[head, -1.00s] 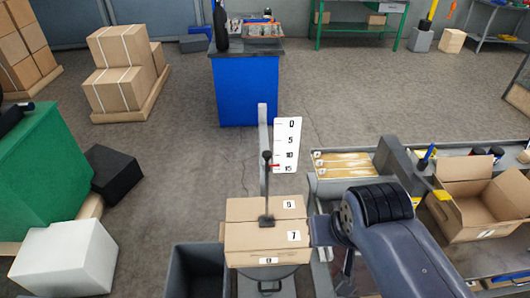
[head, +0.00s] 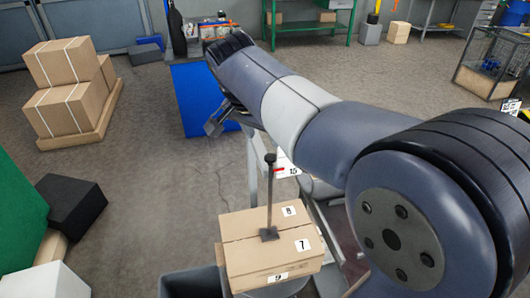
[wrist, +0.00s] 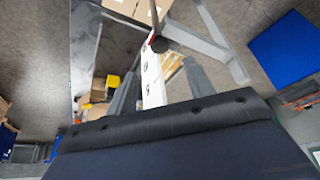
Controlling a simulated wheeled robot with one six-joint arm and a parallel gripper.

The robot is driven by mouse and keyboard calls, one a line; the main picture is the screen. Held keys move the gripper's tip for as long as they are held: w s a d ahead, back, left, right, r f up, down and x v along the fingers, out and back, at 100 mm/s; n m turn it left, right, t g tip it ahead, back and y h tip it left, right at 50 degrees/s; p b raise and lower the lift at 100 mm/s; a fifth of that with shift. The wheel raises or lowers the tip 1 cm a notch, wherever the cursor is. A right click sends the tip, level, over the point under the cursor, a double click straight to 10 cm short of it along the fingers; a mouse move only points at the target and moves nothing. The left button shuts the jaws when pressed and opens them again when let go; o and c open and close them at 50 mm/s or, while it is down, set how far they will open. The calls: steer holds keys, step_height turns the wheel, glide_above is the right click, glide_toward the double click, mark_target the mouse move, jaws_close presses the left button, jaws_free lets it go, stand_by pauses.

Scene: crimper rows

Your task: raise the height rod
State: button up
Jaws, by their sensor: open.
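The height rod (head: 270,200) is a thin dark upright rod with a dark knob on top. Its foot plate appears to rest on the cardboard box (head: 245,258). A red mark (head: 280,170) shows beside it near the 15 on the white scale board (head: 293,171), mostly hidden by my arm. My gripper (head: 222,120) is high and beyond the rod, apart from it in the head view. In the wrist view my gripper (wrist: 160,88) is open, its grey fingers either side of the white scale (wrist: 152,75); the dark knob (wrist: 160,44) shows just above.
A grey upright post (head: 252,160) stands behind the rod. A blue cabinet (head: 192,95) is beyond my gripper. Strapped cartons (head: 75,90) and a black block (head: 70,203) stand on the left, with clear floor between. A wire crate (head: 490,65) is at right.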

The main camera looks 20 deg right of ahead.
mark_target(270, 157)
steer(key=x, duration=0.8)
steer(key=shift+w+f+p, duration=0.1)
steer(key=shift+f+p, duration=0.2)
steer(key=shift+p, duration=0.1)
steer(key=shift+c, duration=0.5)
jaws_close()
